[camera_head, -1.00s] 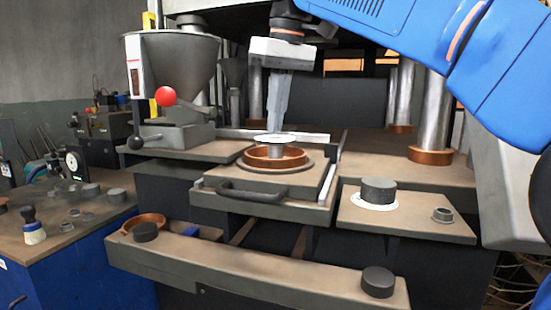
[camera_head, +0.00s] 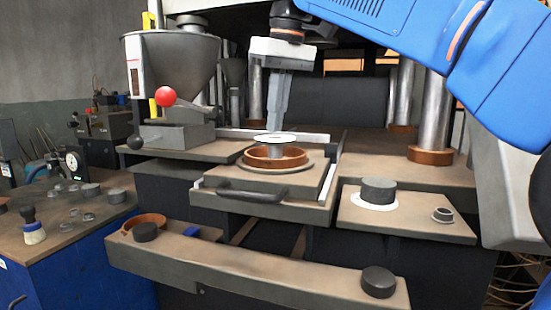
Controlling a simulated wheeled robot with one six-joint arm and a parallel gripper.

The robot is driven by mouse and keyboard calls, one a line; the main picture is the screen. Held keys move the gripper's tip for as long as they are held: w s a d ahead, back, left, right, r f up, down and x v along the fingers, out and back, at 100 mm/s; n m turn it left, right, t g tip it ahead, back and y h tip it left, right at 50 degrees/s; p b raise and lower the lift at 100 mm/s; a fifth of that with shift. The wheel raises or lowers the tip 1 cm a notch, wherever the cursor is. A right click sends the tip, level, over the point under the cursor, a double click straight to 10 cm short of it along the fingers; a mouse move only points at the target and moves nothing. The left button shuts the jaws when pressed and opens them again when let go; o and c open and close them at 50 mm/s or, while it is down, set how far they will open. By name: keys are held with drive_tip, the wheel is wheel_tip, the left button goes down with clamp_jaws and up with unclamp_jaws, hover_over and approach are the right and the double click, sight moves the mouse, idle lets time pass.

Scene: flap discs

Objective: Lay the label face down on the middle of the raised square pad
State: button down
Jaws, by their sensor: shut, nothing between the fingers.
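A thin white disc (camera_head: 273,138), which looks like the label, lies flat on a short post inside a copper-coloured ring (camera_head: 265,157). My gripper (camera_head: 277,129) points straight down over this disc with its fingers shut and empty. I cannot tell whether the fingertips touch the disc or stop just above it. The ring stands on a raised square plate (camera_head: 225,180) with a dark front handle; I cannot tell whether this plate is the pad. Another white round sheet (camera_head: 357,200) lies under a dark cylinder (camera_head: 378,189) on the right shelf.
A hopper (camera_head: 170,65) and a lever with a red ball (camera_head: 166,96) stand left of my gripper. A small metal ring (camera_head: 442,214) is on the right shelf. A front bar (camera_head: 260,268) carries two dark knobs. A blue bench (camera_head: 80,270) with small parts stands left.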

drive_tip(key=shift+f, duration=0.55)
idle(0.7)
drive_tip(key=shift+w+f, duration=0.25)
drive_tip(key=shift+w, duration=0.1)
idle(1.3)
drive_tip(key=shift+w+r, duration=0.1)
drive_tip(key=shift+r, duration=0.35)
wheel_tip(320, 180, up, 6)
drive_tip(key=shift+r, duration=0.15)
idle(0.5)
drive_tip(key=shift+d, duration=0.1)
